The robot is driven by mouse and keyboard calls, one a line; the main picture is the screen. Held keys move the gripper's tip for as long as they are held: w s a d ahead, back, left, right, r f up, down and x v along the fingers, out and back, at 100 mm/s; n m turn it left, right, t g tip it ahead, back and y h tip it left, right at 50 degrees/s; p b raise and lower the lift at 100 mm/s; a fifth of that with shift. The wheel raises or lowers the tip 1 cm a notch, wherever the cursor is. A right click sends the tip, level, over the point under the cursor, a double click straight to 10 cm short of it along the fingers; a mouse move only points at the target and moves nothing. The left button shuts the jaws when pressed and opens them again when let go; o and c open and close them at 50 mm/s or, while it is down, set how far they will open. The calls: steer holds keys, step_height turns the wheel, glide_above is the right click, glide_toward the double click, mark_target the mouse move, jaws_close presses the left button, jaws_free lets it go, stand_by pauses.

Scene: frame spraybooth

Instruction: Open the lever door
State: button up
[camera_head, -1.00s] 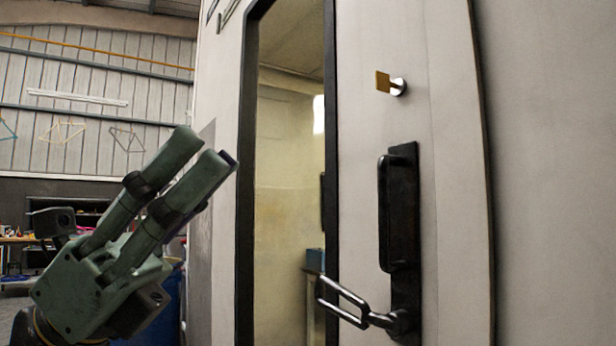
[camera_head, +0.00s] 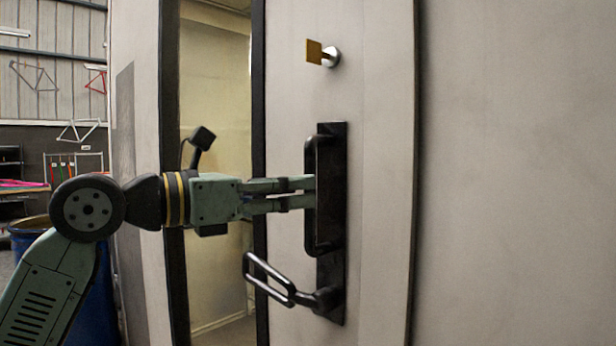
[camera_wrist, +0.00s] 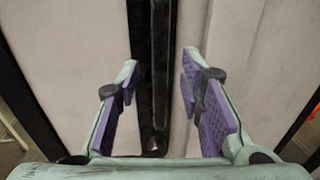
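The pale door panel (camera_head: 380,150) carries a black backplate (camera_head: 330,300) with an upright pull handle (camera_head: 309,235). A looped black lever (camera_head: 262,271) juts left from its lower end, below my gripper. My gripper (camera_head: 312,191) is level, with its fingertips at the middle of the pull handle. In the wrist view my gripper (camera_wrist: 158,68) is open, its purple-padded fingers apart. The looped lever is not clearly seen in the wrist view.
A small brass-coloured tab on a round silver mount (camera_head: 328,56) sits above the handle. A narrow window (camera_head: 220,90) in a black frame is left of it. A blue barrel (camera_head: 95,300) stands behind my arm. The wall right of the door is bare.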

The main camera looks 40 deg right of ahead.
steer(key=shift+s+d+p, duration=0.2)
steer(key=shift+d+p, duration=0.3)
steer(key=shift+d, duration=1.5)
steer(key=shift+c, duration=0.4)
jaws_close()
